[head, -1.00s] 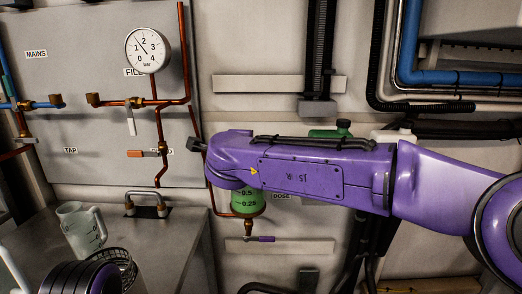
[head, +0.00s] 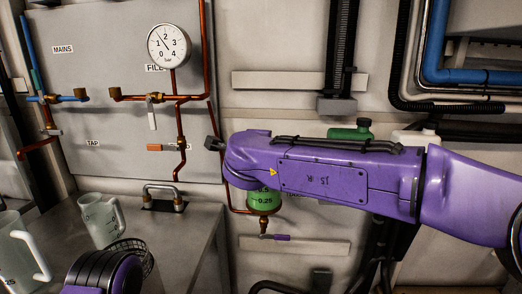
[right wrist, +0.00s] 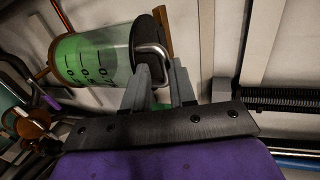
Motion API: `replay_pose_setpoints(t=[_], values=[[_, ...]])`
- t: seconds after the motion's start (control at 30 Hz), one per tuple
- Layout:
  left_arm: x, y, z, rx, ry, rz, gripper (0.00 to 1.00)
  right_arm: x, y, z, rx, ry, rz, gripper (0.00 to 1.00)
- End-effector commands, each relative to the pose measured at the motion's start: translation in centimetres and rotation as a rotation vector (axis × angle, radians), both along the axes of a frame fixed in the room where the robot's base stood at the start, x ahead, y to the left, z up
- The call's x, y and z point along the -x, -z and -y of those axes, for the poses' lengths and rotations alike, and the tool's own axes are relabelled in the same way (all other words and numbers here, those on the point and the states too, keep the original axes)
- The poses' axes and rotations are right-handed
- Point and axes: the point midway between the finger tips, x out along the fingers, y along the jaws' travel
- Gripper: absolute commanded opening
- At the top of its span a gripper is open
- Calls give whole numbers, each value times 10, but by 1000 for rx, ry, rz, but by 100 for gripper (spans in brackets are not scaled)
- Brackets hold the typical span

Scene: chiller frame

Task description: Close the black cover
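In the right wrist view, the black cover (right wrist: 144,38) is at the top end of a clear vessel (right wrist: 86,54) holding green liquid. A bent metal handle (right wrist: 157,51) is on the cover. I cannot tell whether the cover sits fully down. My right gripper (right wrist: 161,80) is close to the handle, its grey fingers apart; I cannot tell whether the handle is between them. In the head view, my right forearm hides the cover and that gripper; only the vessel's lower part (head: 264,200) shows. My left arm shows at bottom left, its gripper out of sight.
A wall panel (head: 110,130) carries a gauge (head: 170,46), copper pipes and valves. A metal counter (head: 190,245) holds a jug (head: 101,222), with another jug (head: 20,255) at the left edge. A wire basket (head: 140,250) is near my left arm. Black and blue pipes run at right.

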Motion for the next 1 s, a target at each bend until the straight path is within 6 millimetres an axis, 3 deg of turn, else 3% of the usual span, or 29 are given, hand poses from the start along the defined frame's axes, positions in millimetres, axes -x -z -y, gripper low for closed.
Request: replay_pose_setpoints(t=[0.3,0.5,0.93,1.0], values=[[0,12,0,0,0,0,98,68,-20,-3,0,-3,1,23],[0,14,0,0,0,0,98,95,-29,-4,-1,-2,0,23],[0,14,0,0,0,0,98,97,-34,-8,-7,-13,48,23],[0,14,0,0,0,0,98,87,-10,5,94,-22,107,23]])
